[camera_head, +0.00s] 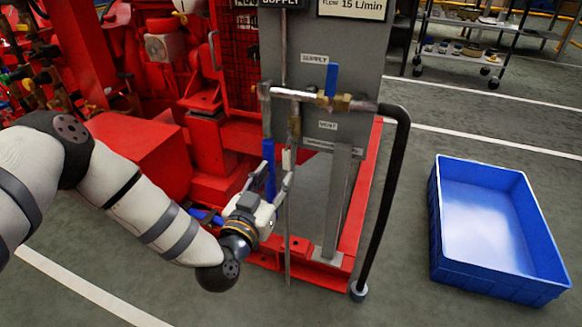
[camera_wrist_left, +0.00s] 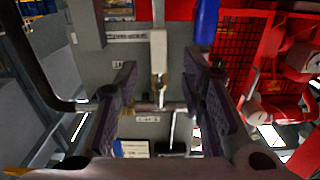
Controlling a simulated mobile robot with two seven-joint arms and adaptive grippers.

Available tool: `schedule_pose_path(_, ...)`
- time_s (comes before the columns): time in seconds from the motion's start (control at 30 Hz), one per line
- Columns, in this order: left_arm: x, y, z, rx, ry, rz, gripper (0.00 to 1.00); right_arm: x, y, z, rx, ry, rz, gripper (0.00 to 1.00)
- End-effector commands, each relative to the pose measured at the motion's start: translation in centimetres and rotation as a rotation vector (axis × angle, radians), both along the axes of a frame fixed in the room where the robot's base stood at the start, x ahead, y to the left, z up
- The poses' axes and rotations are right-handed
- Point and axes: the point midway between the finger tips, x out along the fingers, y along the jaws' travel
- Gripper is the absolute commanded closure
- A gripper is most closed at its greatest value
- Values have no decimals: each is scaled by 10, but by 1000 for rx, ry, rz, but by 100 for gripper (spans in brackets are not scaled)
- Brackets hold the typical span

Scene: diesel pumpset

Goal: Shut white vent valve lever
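The white vent valve lever (camera_head: 287,159) hangs down along the thin vertical pipe, below the brass vent valve (camera_head: 295,128) on the grey panel. In the left wrist view, which looks upside down, the white lever (camera_wrist_left: 158,48) and brass valve (camera_wrist_left: 159,84) show between my fingers. My left gripper (camera_head: 272,178) is open, with one finger on each side of the lever. In the left wrist view my gripper (camera_wrist_left: 164,88) shows a gap between each finger and the lever; contact is not visible. My right gripper is not in view.
A blue upright part (camera_head: 268,168) stands close left of the white lever. Above is the supply valve's blue lever (camera_head: 331,79), pointing up. A black hose (camera_head: 392,190) hangs at the right. A blue crate (camera_head: 437,225) sits on the floor beyond; red machinery (camera_head: 150,150) fills the left.

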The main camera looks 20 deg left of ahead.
Motion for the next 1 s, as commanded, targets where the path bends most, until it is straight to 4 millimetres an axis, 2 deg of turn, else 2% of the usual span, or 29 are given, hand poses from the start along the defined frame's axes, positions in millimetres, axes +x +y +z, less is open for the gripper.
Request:
schedule_pose_path(0.1,30,-1,-5,0,3,1,63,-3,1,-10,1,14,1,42)
schedule_pose_path(0.3,64,-3,-5,-1,6,-1,63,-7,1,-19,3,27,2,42)
schedule_pose_path(0.43,72,-3,-3,-2,7,-2,63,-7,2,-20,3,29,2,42)
schedule_pose_path(0.63,72,-3,-2,-2,7,-2,63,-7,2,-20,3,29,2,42)
schedule_pose_path(0.67,72,-3,-2,-2,7,-2,66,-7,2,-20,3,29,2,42)
schedule_pose_path(0.8,72,-3,-2,-2,7,-2,97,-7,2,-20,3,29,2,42)
schedule_pose_path(0.83,72,-3,-2,-2,7,-2,100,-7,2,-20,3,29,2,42)
schedule_pose_path(1.0,72,-3,-2,-2,8,-2,100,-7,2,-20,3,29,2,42)
